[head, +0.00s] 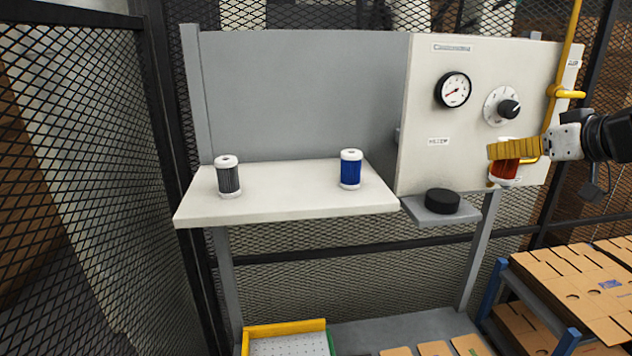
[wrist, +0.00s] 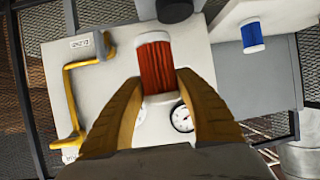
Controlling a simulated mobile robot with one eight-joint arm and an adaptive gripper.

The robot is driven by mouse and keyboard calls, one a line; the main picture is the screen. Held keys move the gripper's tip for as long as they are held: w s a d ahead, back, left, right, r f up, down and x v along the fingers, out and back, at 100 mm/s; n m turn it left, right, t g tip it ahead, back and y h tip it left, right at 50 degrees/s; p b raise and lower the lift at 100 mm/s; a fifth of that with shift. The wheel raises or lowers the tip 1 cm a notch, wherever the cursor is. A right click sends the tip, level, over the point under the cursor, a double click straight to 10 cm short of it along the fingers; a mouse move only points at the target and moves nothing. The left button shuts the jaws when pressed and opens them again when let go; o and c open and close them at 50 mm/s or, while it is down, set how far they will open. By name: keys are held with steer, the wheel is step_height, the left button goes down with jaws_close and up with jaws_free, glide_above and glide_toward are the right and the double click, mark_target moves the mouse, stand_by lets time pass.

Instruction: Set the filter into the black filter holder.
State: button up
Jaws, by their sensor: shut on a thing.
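My gripper (head: 498,152) is at the right in front of the white panel, shut on a red filter with white end caps (head: 504,173). In the wrist view the red filter (wrist: 156,66) sits between the two yellow fingers of my gripper (wrist: 160,88). The black filter holder (head: 443,201) is a round black piece on a small grey bracket below the panel. It lies left of and lower than the held filter, apart from it. In the wrist view the holder (wrist: 174,10) shows partly at the top edge.
A grey filter (head: 228,177) and a blue filter (head: 350,169) stand on the white shelf (head: 290,200). The panel (head: 425,120) carries a gauge (head: 453,90), a black knob (head: 508,108) and a yellow pipe (head: 560,80) close to my gripper. Cardboard boxes (head: 585,285) lie lower right.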

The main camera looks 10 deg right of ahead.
steer(key=shift+w+a+f+p, duration=0.3)
steer(key=shift+w+a+f, duration=0.7)
steer(key=shift+w+f, duration=0.7)
steer(key=shift+w+a+f+p, duration=0.25)
steer(key=shift+w+a+f, duration=0.8)
steer(key=shift+w+f, duration=0.55)
steer(key=shift+w+a+f+p, duration=0.3)
steer(key=shift+w+a+f, duration=0.7)
steer(key=shift+w+f, duration=0.7)
steer(key=shift+s+f, duration=0.2)
steer(key=shift+s, duration=0.05)
steer(key=shift+a, duration=0.1)
steer(key=shift+f, duration=0.15)
steer(key=o, duration=1.2)
